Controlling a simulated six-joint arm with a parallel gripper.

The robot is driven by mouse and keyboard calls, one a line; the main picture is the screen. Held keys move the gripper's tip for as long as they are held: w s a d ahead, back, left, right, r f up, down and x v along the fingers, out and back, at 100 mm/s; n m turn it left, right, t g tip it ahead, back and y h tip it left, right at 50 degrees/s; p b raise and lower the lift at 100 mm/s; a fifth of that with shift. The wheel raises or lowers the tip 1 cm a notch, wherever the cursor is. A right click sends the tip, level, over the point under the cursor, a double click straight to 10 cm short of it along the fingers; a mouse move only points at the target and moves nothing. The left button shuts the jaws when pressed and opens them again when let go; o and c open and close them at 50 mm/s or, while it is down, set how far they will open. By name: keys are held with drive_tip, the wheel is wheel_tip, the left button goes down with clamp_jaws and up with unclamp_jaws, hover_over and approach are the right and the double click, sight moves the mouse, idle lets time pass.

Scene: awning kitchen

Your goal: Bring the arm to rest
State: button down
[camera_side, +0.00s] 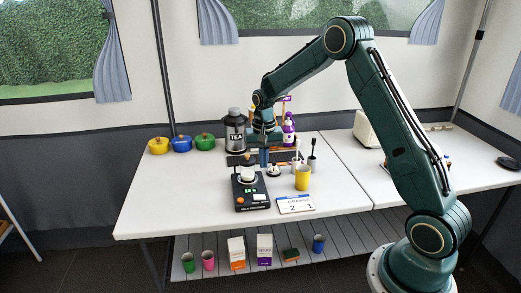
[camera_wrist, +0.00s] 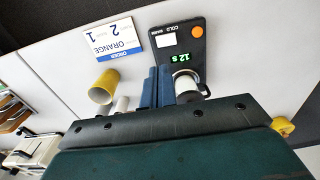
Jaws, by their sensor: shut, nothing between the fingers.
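My gripper (camera_side: 264,158) points down over the middle of the white table (camera_side: 150,205), with its blue fingers shut and empty. In the wrist view, the shut fingers (camera_wrist: 158,86) sit between a yellow cup and a black device. The arm arches up from its base at the lower right and reaches left over the table. What lies directly under the fingertips is partly hidden.
The black device (camera_side: 251,202) carries a white cup (camera_side: 247,175). Coloured pots (camera_side: 181,144) line the back left. The table's front left is clear.

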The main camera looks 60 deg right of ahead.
drive_tip(key=s+a+r+n+t, duration=0.1)
drive_tip(key=s+a+r+n, duration=0.1)
drive_tip(key=s+a+r, duration=0.55)
drive_tip(key=s+a+r+n+t, duration=0.2)
drive_tip(key=s+r, duration=0.3)
drive_tip(key=r, duration=0.5)
drive_tip(key=s+a+r+n+t, duration=0.1)
drive_tip(key=s+a+n, duration=0.1)
drive_tip(key=s, duration=0.6)
drive_tip(key=s+a+r+n+t, duration=0.1)
drive_tip(key=s+a+n, duration=0.2)
drive_tip(key=s, duration=0.6)
drive_tip(key=shift+s+a+r+t, duration=0.2)
drive_tip(key=shift+a+r+t, duration=0.15)
drive_tip(key=shift+a, duration=0.25)
drive_tip(key=shift+w+r, duration=0.15)
drive_tip(key=shift+w, duration=0.05)
